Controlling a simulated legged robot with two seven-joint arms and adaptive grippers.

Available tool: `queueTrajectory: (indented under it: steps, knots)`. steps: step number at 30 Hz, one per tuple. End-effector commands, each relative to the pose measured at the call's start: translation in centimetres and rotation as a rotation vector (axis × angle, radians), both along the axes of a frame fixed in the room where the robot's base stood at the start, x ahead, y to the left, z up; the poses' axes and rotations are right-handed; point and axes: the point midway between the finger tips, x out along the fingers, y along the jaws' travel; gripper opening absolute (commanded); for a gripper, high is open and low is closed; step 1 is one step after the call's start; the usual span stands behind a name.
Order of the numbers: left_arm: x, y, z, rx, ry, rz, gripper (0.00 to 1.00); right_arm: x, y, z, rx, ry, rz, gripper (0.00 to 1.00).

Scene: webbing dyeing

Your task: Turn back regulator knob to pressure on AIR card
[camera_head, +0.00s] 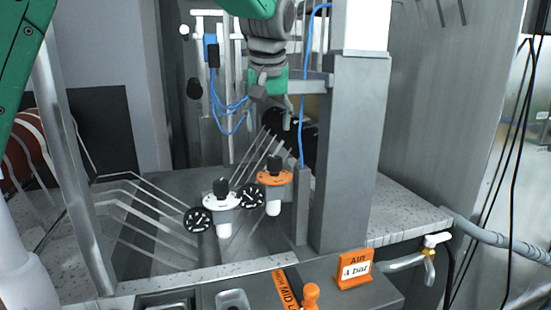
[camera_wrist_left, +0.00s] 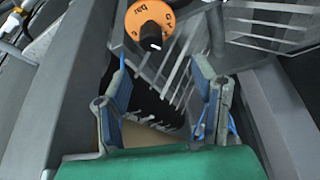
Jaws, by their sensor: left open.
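The AIR card (camera_head: 354,268) is an orange stand on the front ledge; it seems to read "Air 4 bar". An orange-collared regulator (camera_head: 273,178) with a black knob (camera_head: 275,164) stands in the middle of the head view, with a round black gauge (camera_head: 251,196) at its left. A white-collared regulator (camera_head: 222,200) stands left of it. My left gripper (camera_head: 270,118) is open and empty, pointing down above and behind the orange regulator, apart from it. In the left wrist view the orange regulator (camera_wrist_left: 134,17) and its black knob (camera_wrist_left: 151,38) lie beyond the open fingers. My right gripper is out of view.
A grey upright post (camera_head: 348,150) stands close to the right of the gripper. Blue hoses (camera_head: 229,110) hang behind on the left. Metal rods (camera_head: 150,215) spread across the left. An orange-handled lever (camera_head: 310,295) is on the front panel. A white-handled valve (camera_head: 432,243) sits front right.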

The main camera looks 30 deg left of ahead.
Motion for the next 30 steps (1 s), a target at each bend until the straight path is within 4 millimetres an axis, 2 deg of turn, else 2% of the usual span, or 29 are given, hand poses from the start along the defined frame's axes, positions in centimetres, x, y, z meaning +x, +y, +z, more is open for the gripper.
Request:
queueTrajectory:
  steps: [6, 15, 21, 29, 30]
  knots:
    - [2.4, 0.3, -4.9, 0.004, 0.013, -0.002, 0.53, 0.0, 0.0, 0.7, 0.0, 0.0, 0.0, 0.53]
    - [3.6, 1.8, -9.4, 0.002, 0.006, -0.001, 0.53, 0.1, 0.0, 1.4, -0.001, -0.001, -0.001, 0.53]
    - [4.1, 2.5, -10.7, 0.0, 0.005, -0.001, 0.53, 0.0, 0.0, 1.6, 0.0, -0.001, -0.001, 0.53]
    - [4.2, 2.1, -10.7, 0.003, 0.005, -0.002, 0.53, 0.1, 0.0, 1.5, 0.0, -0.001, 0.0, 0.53]
    - [4.2, 2.1, -10.7, 0.003, 0.005, -0.002, 0.42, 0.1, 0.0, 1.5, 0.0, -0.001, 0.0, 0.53]
